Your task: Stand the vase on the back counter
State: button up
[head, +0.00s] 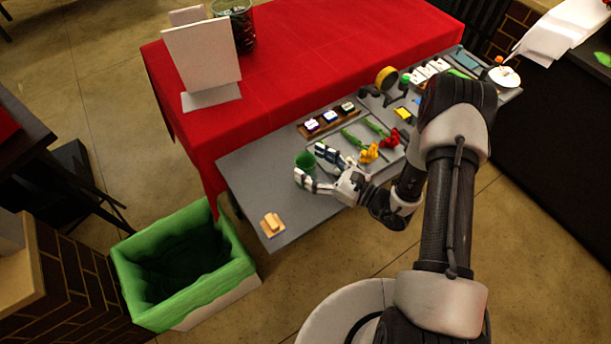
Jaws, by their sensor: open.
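A small green vase (303,160) stands upright on the grey worktop near its left part. My gripper (312,167) is open around the vase, with one finger at its far right side and the other in front of it. Whether the fingers touch it I cannot tell. The front finger hides the vase's lower part. A counter covered in red cloth (300,50) lies behind the grey worktop (262,170).
A white sign (203,55) and a dark glass jar (243,30) stand on the red cloth's left end. Flowers (390,138) and small pots in a wooden rack (328,118) are right of the vase. A sponge-like block (272,224) lies front left. A green-lined bin (185,265) stands below.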

grip_shut()
dwell(0.8)
